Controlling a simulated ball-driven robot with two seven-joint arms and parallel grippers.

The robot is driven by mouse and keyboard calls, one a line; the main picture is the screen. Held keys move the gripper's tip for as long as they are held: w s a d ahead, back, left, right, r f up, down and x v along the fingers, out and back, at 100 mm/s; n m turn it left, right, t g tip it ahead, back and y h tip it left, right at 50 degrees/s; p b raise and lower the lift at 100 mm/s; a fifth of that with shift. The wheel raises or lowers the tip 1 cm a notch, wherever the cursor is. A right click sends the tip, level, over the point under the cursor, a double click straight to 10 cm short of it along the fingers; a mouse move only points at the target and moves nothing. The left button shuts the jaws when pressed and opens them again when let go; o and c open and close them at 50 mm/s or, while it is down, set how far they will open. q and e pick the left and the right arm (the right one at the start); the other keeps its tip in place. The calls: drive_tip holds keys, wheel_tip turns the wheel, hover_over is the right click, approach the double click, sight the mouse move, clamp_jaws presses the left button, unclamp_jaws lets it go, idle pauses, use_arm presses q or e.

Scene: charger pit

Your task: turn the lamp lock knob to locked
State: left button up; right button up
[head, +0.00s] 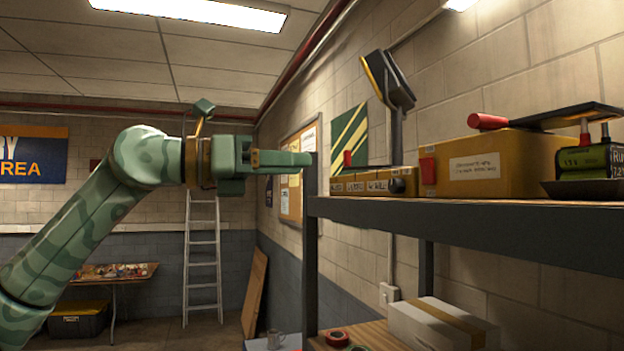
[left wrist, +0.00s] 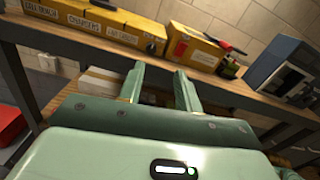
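A long yellow control box (head: 365,186) with white labels sits on the upper shelf. It also shows in the left wrist view (left wrist: 100,22). A dark round knob (head: 397,186) is on its front at the right end, and the knob shows in the left wrist view too (left wrist: 155,47); its setting is too small to read. A lamp (head: 390,80) on a post stands behind the box. My left gripper (head: 308,159) is left of the box, apart from it. In the left wrist view (left wrist: 159,72) its fingers are open and empty, below the knob. My right gripper is not in view.
The dark shelf edge (head: 470,211) and post (head: 310,250) are close to my left gripper. A larger yellow box (head: 510,165) stands right of the knob. A red lever (head: 348,159) rises at the control box's left end. A white carton (head: 440,325) is on the lower shelf.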

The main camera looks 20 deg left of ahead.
use_arm(q)
wheel_tip(320, 180, up, 9)
drive_tip(key=s+d+m+y+p, duration=0.1)
drive_tip(key=d+m+y+p, duration=0.1)
drive_tip(key=p, duration=0.3)
drive_tip(key=m+g+y, duration=0.1)
drive_tip(key=y, duration=0.2)
approach(392, 186)
drive_tip(key=shift+g, duration=0.3)
drive_tip(key=p+x, duration=0.1)
drive_tip(key=x, duration=0.2)
drive_tip(key=p+x, duration=0.2)
drive_tip(key=x, duration=0.2)
drive_tip(key=shift+w+a+r, duration=0.1)
drive_tip(key=shift+w+a, duration=0.05)
drive_tip(key=shift+w, duration=0.15)
drive_tip(key=shift+w+d, duration=0.1)
drive_tip(key=shift+d, duration=0.25)
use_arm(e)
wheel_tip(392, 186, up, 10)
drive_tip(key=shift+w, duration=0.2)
